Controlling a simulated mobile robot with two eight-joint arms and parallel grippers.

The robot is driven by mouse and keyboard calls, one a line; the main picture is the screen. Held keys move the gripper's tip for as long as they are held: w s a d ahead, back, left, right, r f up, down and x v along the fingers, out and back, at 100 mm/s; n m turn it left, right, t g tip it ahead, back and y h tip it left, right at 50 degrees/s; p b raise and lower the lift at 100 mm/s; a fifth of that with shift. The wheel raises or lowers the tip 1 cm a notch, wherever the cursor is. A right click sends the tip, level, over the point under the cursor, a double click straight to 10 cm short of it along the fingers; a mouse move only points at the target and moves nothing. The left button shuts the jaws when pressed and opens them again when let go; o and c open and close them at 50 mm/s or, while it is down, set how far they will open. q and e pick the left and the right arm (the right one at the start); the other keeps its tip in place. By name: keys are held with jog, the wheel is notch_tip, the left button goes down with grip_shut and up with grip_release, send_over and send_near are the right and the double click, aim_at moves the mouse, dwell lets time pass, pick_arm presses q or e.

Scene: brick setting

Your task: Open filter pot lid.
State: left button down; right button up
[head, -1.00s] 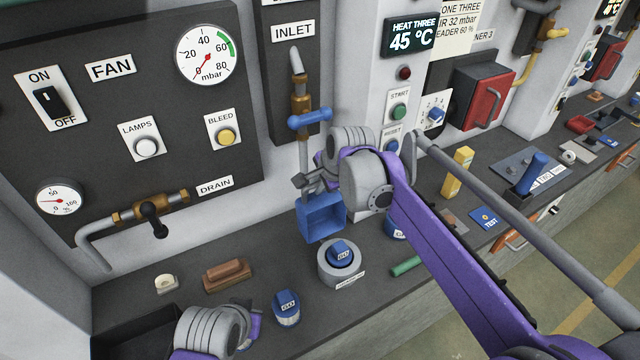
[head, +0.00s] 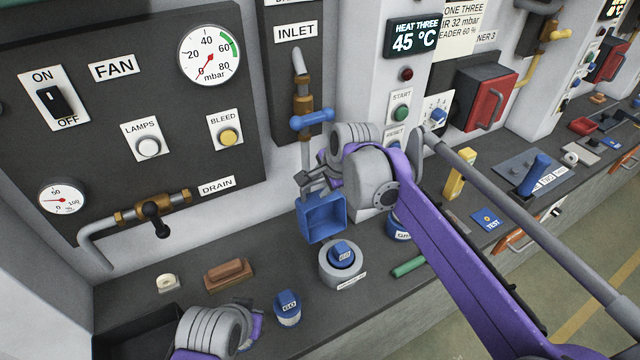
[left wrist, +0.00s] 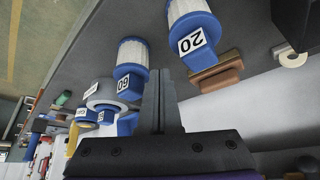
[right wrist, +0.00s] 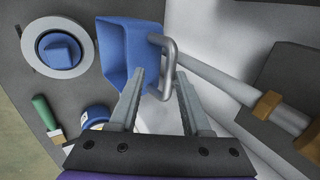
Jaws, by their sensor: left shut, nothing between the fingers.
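A round grey pot (head: 326,274) stands on the bench with a blue-capped piece (head: 341,255) seated in it; both also show in the right wrist view. Behind it is a blue, open-faced square box-like part (head: 309,232) with a grey bar handle (right wrist: 168,62). I cannot tell whether this part is the pot's lid or is joined to the pot. My right gripper (right wrist: 160,75) is open, its fingers on either side of the handle. My left gripper (left wrist: 160,75) is shut and empty, beside blue-capped filters.
Blue-capped filters (left wrist: 130,88) (left wrist: 192,35) and a brown block (head: 229,273) stand near my left gripper. A pipe with a blue-handled valve (head: 311,119) rises behind the blue part. A green-handled tool (head: 408,266) lies right of the pot.

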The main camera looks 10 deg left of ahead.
pick_arm(q)
jog(key=shift+r, duration=0.1)
pick_arm(e)
jog(key=v, duration=0.9)
jog(key=shift+r, duration=0.3)
jog(key=shift+s+d, duration=0.1)
jog(key=shift+s, duration=0.05)
jog(key=c, duration=0.4)
jog(key=shift+w+n, duration=0.2)
jog(key=shift+n, duration=0.4)
jog(key=shift+c, duration=1.2)
jog(key=shift+w+n, duration=0.3)
jog(key=shift+n, duration=0.5)
grip_shut()
pick_arm(q)
jog(key=shift+w+r+p, duration=0.45)
jog(key=shift+r+p, duration=0.15)
jog(key=shift+r, duration=0.2)
pick_arm(e)
jog(key=w+a+f+n+h, duration=0.1)
jog(key=w+a+f+n, duration=0.2)
jog(key=w+f+n, duration=0.6)
jog(key=n, duration=0.4)
jog(key=shift+t, duration=0.4)
